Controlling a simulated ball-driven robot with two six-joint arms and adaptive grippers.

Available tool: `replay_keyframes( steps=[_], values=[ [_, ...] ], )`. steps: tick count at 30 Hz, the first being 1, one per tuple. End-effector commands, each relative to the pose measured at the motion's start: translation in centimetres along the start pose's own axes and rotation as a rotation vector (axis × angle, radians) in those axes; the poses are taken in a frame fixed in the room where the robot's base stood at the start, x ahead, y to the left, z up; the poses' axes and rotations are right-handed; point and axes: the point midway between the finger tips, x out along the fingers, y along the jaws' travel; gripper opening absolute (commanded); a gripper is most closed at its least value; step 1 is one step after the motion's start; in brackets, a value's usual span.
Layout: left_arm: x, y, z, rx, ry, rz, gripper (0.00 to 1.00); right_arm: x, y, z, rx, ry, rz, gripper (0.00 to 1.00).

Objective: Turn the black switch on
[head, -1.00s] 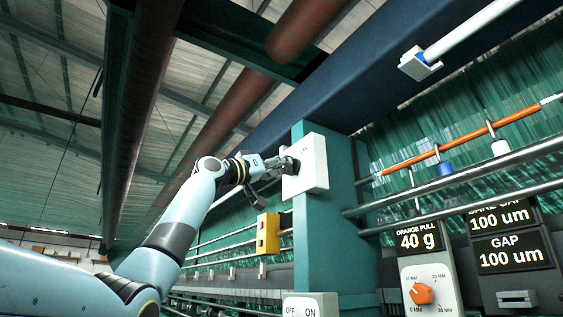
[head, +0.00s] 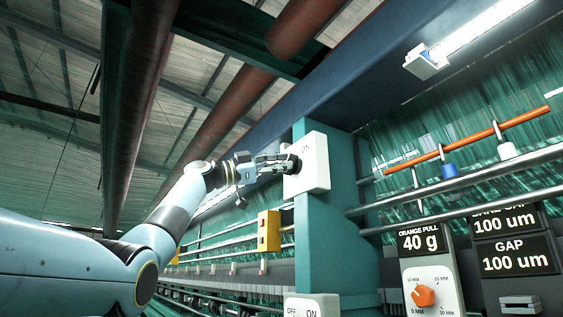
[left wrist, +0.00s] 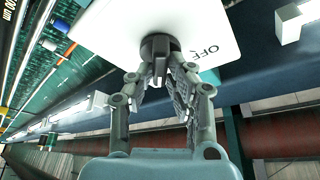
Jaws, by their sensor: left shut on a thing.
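The black switch (head: 293,164) is a round knob with a raised grip bar on a white box (head: 315,165) fixed to the teal post. In the left wrist view the black switch (left wrist: 157,46) shows close up, with the letters OFF on the white plate (left wrist: 110,30) beside it. My left gripper (head: 276,163) is at the knob, and in the left wrist view its fingers (left wrist: 160,78) are shut on the grip bar. The lamp tube (head: 480,32) at the top right glows bright white. My right gripper is in no view.
A yellow box (head: 268,231) hangs left of the teal post (head: 325,235). An OFF/ON box (head: 312,306) is below. An orange dial (head: 423,295) and black signs (head: 515,255) are at the lower right. Steel rails (head: 460,172) run right of the post.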

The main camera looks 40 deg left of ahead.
Motion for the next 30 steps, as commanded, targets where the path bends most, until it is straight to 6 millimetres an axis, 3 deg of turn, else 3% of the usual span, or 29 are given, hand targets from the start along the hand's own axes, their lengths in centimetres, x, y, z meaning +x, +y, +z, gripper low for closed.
replay_keyframes(
  steps=[23, 24, 28, 30],
  values=[
    [-0.02, 0.11, 0.26, 0.094, -0.005, 0.043, 0.0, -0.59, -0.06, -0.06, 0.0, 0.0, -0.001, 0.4],
    [-0.02, 0.11, 0.26, 0.094, -0.005, 0.042, 0.2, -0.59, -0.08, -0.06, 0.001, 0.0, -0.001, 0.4],
    [-0.01, 0.07, 0.19, 0.093, -0.004, 0.041, 0.37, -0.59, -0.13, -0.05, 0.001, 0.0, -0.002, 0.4],
    [0.0, 0.05, 0.15, 0.093, -0.003, 0.041, 0.38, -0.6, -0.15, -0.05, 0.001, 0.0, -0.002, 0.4]
  ],
)
